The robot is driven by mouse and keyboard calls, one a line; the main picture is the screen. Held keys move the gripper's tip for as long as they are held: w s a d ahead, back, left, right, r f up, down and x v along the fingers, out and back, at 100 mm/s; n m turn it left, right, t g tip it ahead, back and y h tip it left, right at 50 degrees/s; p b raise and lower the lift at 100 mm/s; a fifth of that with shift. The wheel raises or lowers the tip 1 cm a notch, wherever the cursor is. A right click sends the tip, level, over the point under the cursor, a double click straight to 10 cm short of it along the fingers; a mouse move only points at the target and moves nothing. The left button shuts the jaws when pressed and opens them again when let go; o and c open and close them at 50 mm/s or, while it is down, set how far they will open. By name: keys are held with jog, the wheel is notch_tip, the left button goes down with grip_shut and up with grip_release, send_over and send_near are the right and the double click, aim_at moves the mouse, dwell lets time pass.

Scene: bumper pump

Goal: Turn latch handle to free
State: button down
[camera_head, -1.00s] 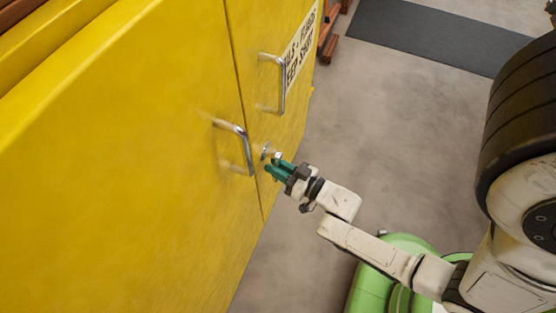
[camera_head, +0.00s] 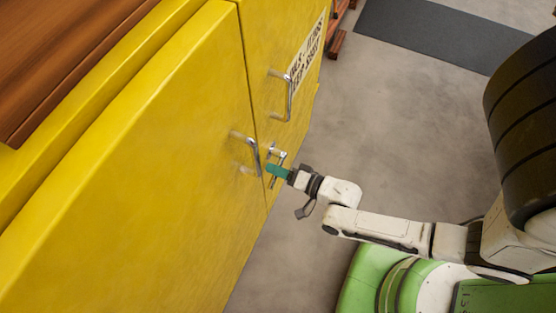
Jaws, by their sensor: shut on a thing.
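The latch handle (camera_head: 276,152) is a small metal piece on the yellow cabinet's front, just right of the seam between its two doors. My gripper (camera_head: 270,171), with green fingers, is at the latch handle and shut on it. The fingers hide part of the handle, and its exact angle is hard to tell. The yellow cabinet (camera_head: 150,170) fills the left of the view, and its doors look closed.
Two metal pull handles stick out near the latch, one on the left door (camera_head: 254,156) and one on the right door (camera_head: 289,97). A wooden top (camera_head: 60,50) lies at upper left.

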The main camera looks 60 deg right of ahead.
jog(key=shift+a+r+m+y, duration=0.1)
jog(key=shift+r+m+y, duration=0.3)
jog(key=shift+m, duration=0.45)
jog(key=shift+r+m+y, duration=0.2)
jog(key=shift+r+m, duration=0.25)
jog(key=shift+m, duration=0.4)
jog(key=c, duration=1.1)
grip_release()
jog(key=shift+c, duration=0.2)
jog(key=s+r, duration=0.2)
jog(key=s, duration=0.8)
jog(key=shift+s+d, duration=0.2)
jog(key=shift+s, duration=0.1)
